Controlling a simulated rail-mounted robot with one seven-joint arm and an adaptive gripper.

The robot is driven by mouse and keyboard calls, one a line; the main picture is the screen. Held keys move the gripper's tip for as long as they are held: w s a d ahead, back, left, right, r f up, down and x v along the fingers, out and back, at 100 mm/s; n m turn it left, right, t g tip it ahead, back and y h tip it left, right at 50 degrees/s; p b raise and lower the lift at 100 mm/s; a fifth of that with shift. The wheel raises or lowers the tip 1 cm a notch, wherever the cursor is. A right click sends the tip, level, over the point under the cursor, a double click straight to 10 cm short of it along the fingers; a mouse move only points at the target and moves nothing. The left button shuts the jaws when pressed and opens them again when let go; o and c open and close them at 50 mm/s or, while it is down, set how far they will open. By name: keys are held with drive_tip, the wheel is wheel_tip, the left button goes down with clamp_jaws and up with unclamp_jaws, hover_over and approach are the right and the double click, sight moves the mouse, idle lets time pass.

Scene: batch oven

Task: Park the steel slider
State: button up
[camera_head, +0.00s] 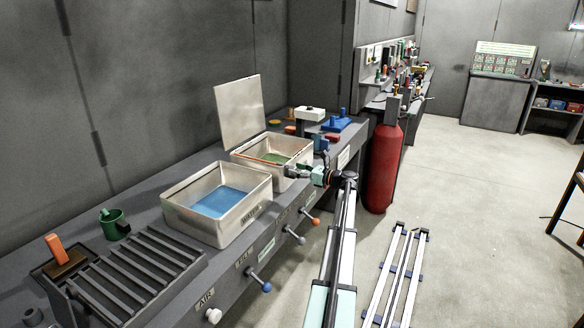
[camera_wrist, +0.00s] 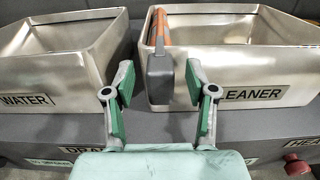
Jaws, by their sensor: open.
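A grey, rounded block (camera_wrist: 160,80) with a long orange and grey bar (camera_wrist: 159,28) running back from it sits at the left end of the CLEANER tub (camera_wrist: 240,60). It may be the steel slider, but I cannot tell for sure. My gripper (camera_wrist: 161,84) is open, with its green-padded fingers apart on either side of the block in the wrist view; contact cannot be made out. In the head view my gripper (camera_head: 298,172) is at the near right side of the green-bottomed tub (camera_head: 293,147), where an orange strip (camera_head: 262,158) shows inside.
The WATER tub (camera_head: 182,208) stands beside it, with blue inside. A raised lid (camera_head: 240,108) stands behind. Levers, including a blue-knobbed one (camera_head: 266,286), stick out from the bench front. A slatted rack (camera_head: 140,275) and green mug (camera_head: 113,223) are left; a red cylinder (camera_head: 382,165) is right.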

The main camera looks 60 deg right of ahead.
drive_tip(key=shift+w+a, duration=0.15)
drive_tip(key=shift+w, duration=1.15)
clamp_jaws()
